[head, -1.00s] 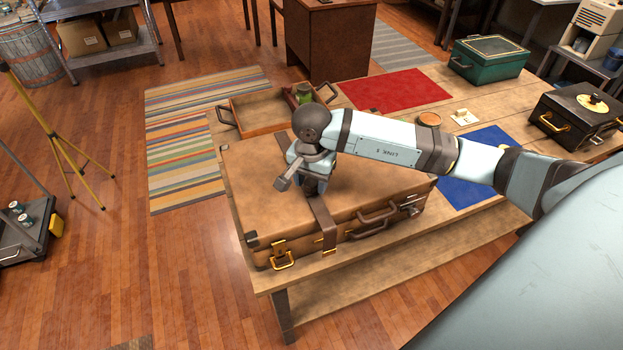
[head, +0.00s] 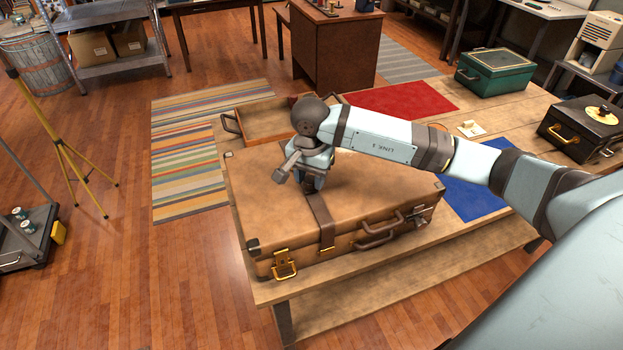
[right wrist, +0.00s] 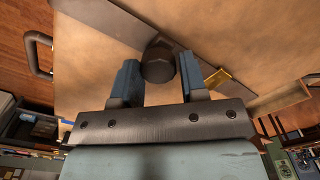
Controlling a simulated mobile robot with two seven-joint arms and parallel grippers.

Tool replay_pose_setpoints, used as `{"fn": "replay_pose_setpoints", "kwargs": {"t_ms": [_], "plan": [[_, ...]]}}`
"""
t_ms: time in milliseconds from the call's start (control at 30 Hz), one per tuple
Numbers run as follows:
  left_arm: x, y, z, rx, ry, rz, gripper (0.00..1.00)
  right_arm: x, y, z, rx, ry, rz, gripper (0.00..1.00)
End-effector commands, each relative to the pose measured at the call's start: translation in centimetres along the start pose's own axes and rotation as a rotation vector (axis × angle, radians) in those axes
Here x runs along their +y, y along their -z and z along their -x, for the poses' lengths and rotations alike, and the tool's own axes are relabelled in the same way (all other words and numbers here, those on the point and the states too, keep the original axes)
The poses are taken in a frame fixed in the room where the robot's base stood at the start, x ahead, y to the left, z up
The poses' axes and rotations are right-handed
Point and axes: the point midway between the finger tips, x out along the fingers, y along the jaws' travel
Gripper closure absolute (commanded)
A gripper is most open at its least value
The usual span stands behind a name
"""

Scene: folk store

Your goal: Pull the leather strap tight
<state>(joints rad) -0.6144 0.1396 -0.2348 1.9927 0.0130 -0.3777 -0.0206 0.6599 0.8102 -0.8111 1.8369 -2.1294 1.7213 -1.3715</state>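The brown leather suitcase (head: 270,205) lies closed on the wooden bench. A dark leather strap (head: 322,218) runs across its lid and down the front; in the right wrist view the strap (right wrist: 205,48) crosses diagonally past a brass fitting (right wrist: 220,77). My right gripper (head: 313,186) is just above the strap, pointing down at the lid. In the right wrist view its two blue fingers (right wrist: 157,80) are apart, on either side of a dark, stubby piece (right wrist: 158,62) at the strap. A firm grip on that piece does not show. My left gripper is not in view.
A shallow wooden tray (head: 263,137) sits behind the suitcase. A green box (head: 496,72) and a black case (head: 583,128) stand farther along the bench. A blue mat (head: 470,188) lies right of the suitcase. A yellow tripod (head: 70,160) stands on the floor at left.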

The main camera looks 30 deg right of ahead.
Motion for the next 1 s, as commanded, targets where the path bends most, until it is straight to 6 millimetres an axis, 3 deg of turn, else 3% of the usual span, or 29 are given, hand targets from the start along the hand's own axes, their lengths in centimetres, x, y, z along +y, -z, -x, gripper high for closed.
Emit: {"fn": "replay_pose_setpoints", "kwargs": {"t_ms": [33, 100, 467, 567, 1000], "plan": [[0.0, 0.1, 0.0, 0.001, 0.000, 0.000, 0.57, -0.1, 0.1, 0.1, 0.002, 0.003, -0.002, 0.49], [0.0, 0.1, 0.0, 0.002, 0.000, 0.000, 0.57, -0.1, 0.1, 0.1, 0.002, 0.002, -0.002, 0.39], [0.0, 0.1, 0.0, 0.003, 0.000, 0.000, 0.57, 0.0, 0.1, 0.7, 0.001, 0.001, 0.000, 0.39], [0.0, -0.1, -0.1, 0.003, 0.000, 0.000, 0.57, -0.1, 0.1, 2.1, 0.003, 0.003, 0.000, 0.39], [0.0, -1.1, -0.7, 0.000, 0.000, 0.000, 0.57, -0.1, 0.1, 11.5, 0.002, 0.003, -0.001, 0.39]]}}
